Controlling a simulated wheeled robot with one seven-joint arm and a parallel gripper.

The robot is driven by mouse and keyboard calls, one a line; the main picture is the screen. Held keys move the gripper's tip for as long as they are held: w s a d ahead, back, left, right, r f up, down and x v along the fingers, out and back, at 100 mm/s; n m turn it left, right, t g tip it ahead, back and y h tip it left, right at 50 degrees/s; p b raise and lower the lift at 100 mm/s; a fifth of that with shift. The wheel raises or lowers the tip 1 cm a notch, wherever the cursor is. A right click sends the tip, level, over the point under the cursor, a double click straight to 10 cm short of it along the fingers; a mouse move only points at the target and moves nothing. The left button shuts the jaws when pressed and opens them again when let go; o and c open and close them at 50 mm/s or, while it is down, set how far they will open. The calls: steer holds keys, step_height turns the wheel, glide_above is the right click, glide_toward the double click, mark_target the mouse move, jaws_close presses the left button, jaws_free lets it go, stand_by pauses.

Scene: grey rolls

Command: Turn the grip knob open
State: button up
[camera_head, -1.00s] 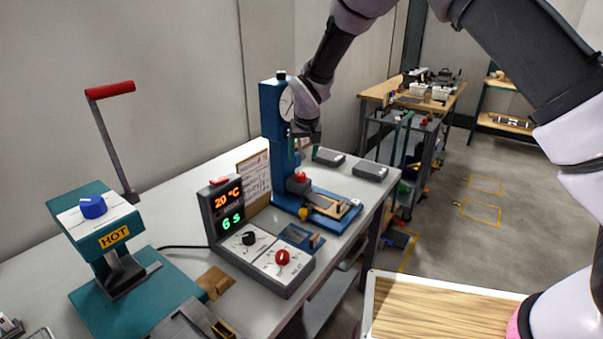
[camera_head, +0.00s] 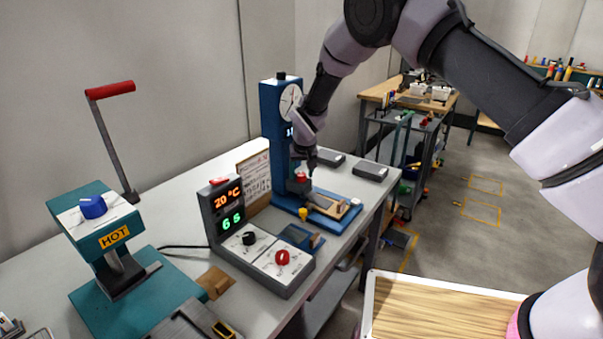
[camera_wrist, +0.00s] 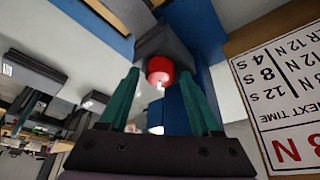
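The blue tester (camera_head: 275,128) with a round dial stands upright at the back right of the bench. A red knob (camera_head: 301,177), which I take to be the grip knob, sits on the dark block low on its front. In the wrist view the red knob (camera_wrist: 160,70) lies ahead, between the lines of my two teal fingers. My gripper (camera_head: 310,166) is just above and beside the knob in the head view. It is open and empty. Whether a fingertip touches the knob I cannot tell.
A control box (camera_head: 268,262) with a lit display and two knobs stands in front of the tester. A white placard (camera_head: 255,178) is close beside it, and fills the right of the wrist view. A teal press (camera_head: 105,225) with a red-handled lever stands at the left.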

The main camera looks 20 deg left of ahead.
jaws_close()
steer(key=shift+d+n, duration=0.1)
steer(key=shift+n, duration=0.2)
steer(key=shift+w+d+n+g+y, duration=0.15)
steer(key=shift+n+g+y, duration=0.3)
steer(key=shift+n, duration=0.75)
steer(key=n+g, duration=0.1)
steer(key=n, duration=0.2)
steer(key=n+g+y, duration=0.1)
steer(key=n, duration=0.2)
steer(key=shift+w+y, duration=0.15)
steer(key=shift+y, duration=0.1)
steer(key=n+g, duration=0.1)
steer(key=n, duration=0.3)
steer(key=shift+n+g, duration=0.35)
steer(key=shift+n, duration=0.05)
steer(key=shift+w+n+g, duration=0.15)
steer(key=shift+n+g, duration=0.55)
steer(key=shift+n, duration=1.3)
steer(key=shift+o, duration=1.8)
jaws_free()
